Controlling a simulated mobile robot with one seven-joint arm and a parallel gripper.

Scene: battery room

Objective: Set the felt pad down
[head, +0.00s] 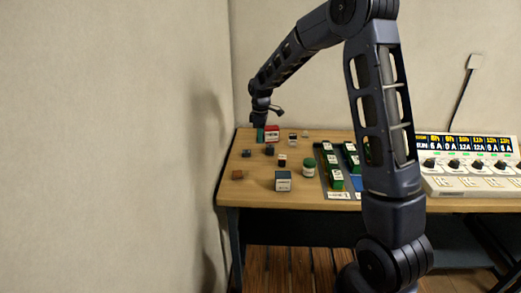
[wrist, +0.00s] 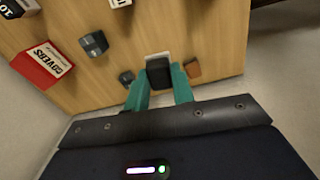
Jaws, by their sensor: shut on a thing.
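My gripper (wrist: 161,86) has teal fingers, shut on a small dark block with a pale grey patch on its far side, which I take for the felt pad (wrist: 159,73). In the head view my gripper (head: 261,135) is low at the back left of the wooden table (head: 240,190), close beside the red covers box (head: 272,132). The held pad cannot be made out there. I cannot tell from the wrist view how far the pad is above the table.
A brown block (wrist: 193,68) and two dark blocks (wrist: 93,43) (wrist: 126,77) lie near my gripper. Bare wood shows at front left; walls are close behind.

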